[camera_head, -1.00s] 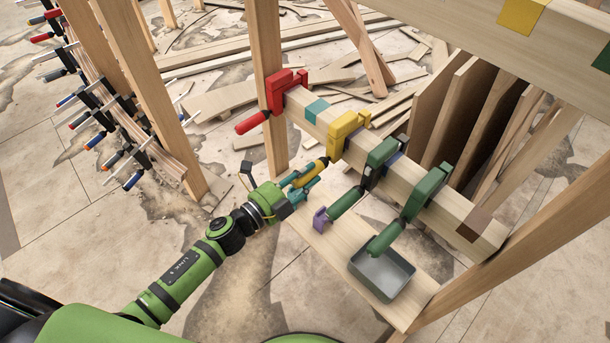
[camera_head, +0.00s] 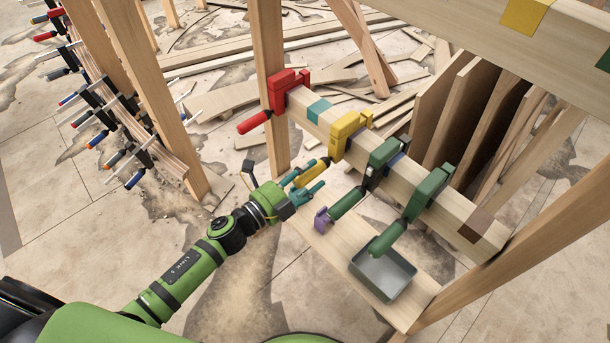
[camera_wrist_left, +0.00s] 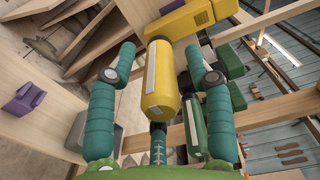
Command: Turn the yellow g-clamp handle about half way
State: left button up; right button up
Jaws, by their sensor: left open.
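The yellow g-clamp (camera_head: 346,135) sits on the wooden beam, and its yellow handle (camera_head: 312,171) points down and left toward my left gripper. My left gripper (camera_head: 306,178) is open, with its teal fingers on either side of the handle. In the left wrist view the yellow handle (camera_wrist_left: 160,82) lies between the two spread fingers (camera_wrist_left: 158,68), with gaps on both sides. The clamp body (camera_wrist_left: 185,18) shows at the top of that view. My right gripper is not in view.
A red clamp (camera_head: 280,90) is left of the yellow one on the beam (camera_head: 455,210). Two green clamps (camera_head: 380,160) are to its right. A purple block (camera_head: 322,217) and a metal tray (camera_head: 406,275) rest on the lower board (camera_head: 325,243).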

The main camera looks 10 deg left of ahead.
pick_arm(q)
jog(key=v, duration=1.2)
jog(key=shift+s, duration=0.15)
jog(key=shift+v, duration=1)
